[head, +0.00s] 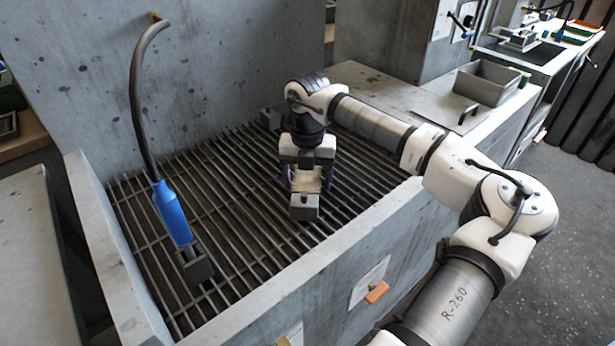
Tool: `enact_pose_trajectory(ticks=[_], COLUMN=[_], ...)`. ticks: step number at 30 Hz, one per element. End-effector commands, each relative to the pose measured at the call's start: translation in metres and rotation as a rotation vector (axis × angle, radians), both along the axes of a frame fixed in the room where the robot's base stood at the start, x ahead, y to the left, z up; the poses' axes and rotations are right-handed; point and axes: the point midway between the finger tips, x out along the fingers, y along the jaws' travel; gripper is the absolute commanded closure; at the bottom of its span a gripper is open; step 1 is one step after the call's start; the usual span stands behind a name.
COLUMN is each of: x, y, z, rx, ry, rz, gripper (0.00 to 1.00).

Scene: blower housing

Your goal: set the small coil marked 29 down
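My gripper (306,180) points down over the metal grate, near the middle of the blower housing. Its two dark purplish fingers stand on either side of a small piece with a cream middle and a grey block at its near end, which looks like the small coil (304,208). The number 29 cannot be read at this size. I cannot tell whether the fingers press on the coil or stand just clear of it. I also cannot tell whether the coil touches the grate (245,235) or hangs just above it.
A blue-handled tool (171,212) on a black hose stands at the left of the grate. A small grey block (270,118) is at the back. Concrete walls (290,285) enclose the grate. A grey bin (487,83) sits on the right ledge. Grate bars around the gripper are clear.

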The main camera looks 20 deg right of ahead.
Motion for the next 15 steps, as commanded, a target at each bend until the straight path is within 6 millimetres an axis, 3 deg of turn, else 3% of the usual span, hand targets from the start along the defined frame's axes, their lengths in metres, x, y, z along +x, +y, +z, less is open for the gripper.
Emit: enact_pose_trajectory(ticks=[10, 15], x=[0.000, 0.001], y=[0.000, -0.001], z=[0.004, 0.024], rx=[0.000, -0.004], ry=[0.000, -0.003], rz=[0.000, -0.001], gripper=[0.27, 0.27])
